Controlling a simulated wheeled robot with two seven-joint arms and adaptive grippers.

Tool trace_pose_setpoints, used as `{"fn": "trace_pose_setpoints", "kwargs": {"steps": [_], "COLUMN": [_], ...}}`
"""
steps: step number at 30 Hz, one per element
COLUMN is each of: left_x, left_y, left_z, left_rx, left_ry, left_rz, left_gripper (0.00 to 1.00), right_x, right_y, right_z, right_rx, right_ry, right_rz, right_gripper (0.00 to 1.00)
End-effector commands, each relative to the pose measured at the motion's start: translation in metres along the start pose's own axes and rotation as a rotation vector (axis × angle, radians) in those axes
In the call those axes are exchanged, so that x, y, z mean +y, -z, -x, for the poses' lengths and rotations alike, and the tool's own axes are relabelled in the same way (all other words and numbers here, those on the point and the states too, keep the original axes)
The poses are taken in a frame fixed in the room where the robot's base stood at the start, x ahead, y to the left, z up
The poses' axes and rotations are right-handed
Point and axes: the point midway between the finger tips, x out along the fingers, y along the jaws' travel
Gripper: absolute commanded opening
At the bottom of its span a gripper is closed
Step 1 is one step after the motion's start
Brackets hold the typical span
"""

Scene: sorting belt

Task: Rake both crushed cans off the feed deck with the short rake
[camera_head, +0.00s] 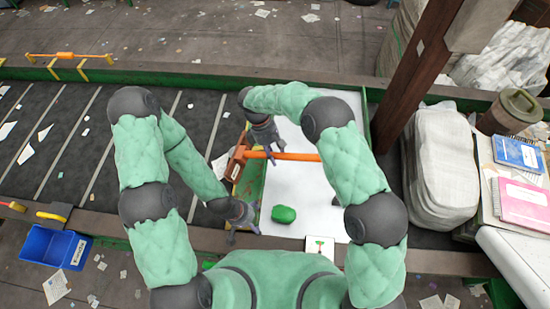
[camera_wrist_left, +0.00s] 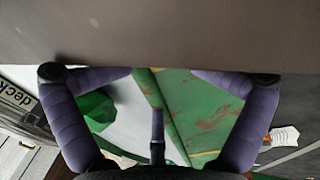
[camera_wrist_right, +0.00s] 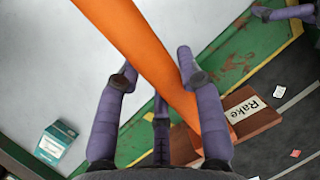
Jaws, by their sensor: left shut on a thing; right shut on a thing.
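A green crushed can (camera_head: 284,214) lies on the white feed deck (camera_head: 290,190); it also shows in the left wrist view (camera_wrist_left: 97,110). I make out no second can. The short rake's orange handle (camera_head: 300,156) lies across the deck, partly behind my right arm. My right gripper (camera_wrist_right: 157,78) is shut on this handle. A brown block (camera_wrist_right: 255,125) labelled "Rake" is at the handle's left end; whether they are joined is unclear. My left gripper (camera_head: 243,228) is left of the can, with its widely spread fingers against the brown front rail (camera_wrist_left: 160,35).
A green rim (camera_head: 252,180) edges the deck, beside the dark belt (camera_head: 60,125). A teal box (camera_wrist_right: 55,145) stands near the deck's corner. A wooden post (camera_head: 415,75) and a wrapped bundle (camera_head: 440,170) stand right. A blue bin (camera_head: 52,247) is lower left.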

Motion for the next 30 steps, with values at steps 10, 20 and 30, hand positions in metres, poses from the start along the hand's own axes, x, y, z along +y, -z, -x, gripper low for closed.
{"fn": "trace_pose_setpoints", "kwargs": {"steps": [10, 20, 30], "left_x": [0.004, 0.009, 0.015], "left_y": [-0.012, -0.013, -0.011], "left_z": [0.017, 0.034, 0.048], "left_rx": [-0.029, -0.029, -0.022], "left_ry": [0.005, 0.005, 0.005], "left_rz": [0.035, 0.034, 0.027], "left_gripper": [0.4, 0.4, 0.4], "right_x": [-0.005, -0.009, -0.012], "right_y": [-0.018, -0.033, -0.048], "right_z": [0.03, 0.054, 0.078], "right_rx": [0.001, 0.001, 0.002], "right_ry": [-0.001, -0.001, -0.001], "right_rz": [-0.001, 0.0, -0.001], "right_gripper": [0.05, 0.05, 0.05]}}
